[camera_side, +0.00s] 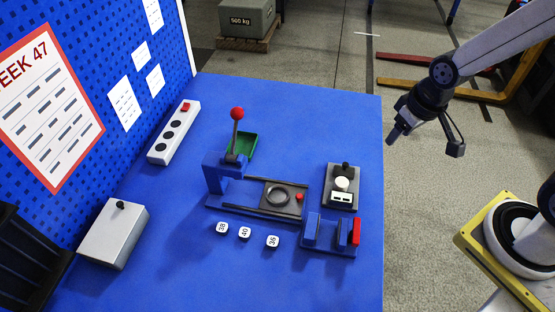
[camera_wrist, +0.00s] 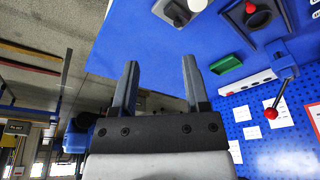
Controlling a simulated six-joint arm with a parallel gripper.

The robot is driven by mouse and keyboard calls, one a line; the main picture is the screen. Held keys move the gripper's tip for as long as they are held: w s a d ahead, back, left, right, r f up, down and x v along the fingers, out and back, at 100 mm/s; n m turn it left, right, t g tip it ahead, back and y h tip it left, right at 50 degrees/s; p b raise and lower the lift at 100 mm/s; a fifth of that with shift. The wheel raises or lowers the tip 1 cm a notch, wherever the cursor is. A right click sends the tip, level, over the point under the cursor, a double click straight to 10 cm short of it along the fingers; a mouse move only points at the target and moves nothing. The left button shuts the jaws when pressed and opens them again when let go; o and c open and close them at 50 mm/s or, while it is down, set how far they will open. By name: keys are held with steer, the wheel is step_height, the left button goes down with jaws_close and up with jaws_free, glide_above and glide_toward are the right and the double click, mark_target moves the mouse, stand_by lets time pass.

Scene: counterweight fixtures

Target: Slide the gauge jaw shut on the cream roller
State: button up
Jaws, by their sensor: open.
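In the side view, a small dark gauge plate (camera_side: 351,203) lies near the table's right edge. A short cream roller (camera_side: 342,184) sits on it, between a black-knobbed part (camera_side: 346,168) at the back and a pale block (camera_side: 341,197) with dark marks in front. I cannot tell for sure which part is the sliding jaw, or whether any part touches the roller. My gripper (camera_side: 424,144) is open and empty, off the table's right edge and apart from the gauge. In the wrist view my gripper (camera_wrist: 160,65) has its fingers spread; the gauge (camera_wrist: 178,13) is partly cut off at the top.
A blue fixture with a red-balled lever (camera_side: 237,114) and dark ring (camera_side: 278,195) stands left of the gauge. A blue block fixture with a red plate (camera_side: 356,231) is in front. A green tray (camera_side: 246,146), numbered tiles (camera_side: 245,232) and grey box (camera_side: 114,234) are farther left.

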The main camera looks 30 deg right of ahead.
steer(key=m+g+y, duration=0.1)
steer(key=m+g, duration=0.3)
steer(key=g, duration=0.2)
glide_toward(346, 163)
steer(key=shift+w+d+f+m+g+y, duration=0.2)
steer(key=shift+w+f+m+g+y, duration=0.1)
steer(key=shift+f+g+y, duration=0.1)
steer(key=shift+s, duration=0.1)
steer(key=shift+x, duration=3.85)
jaws_close()
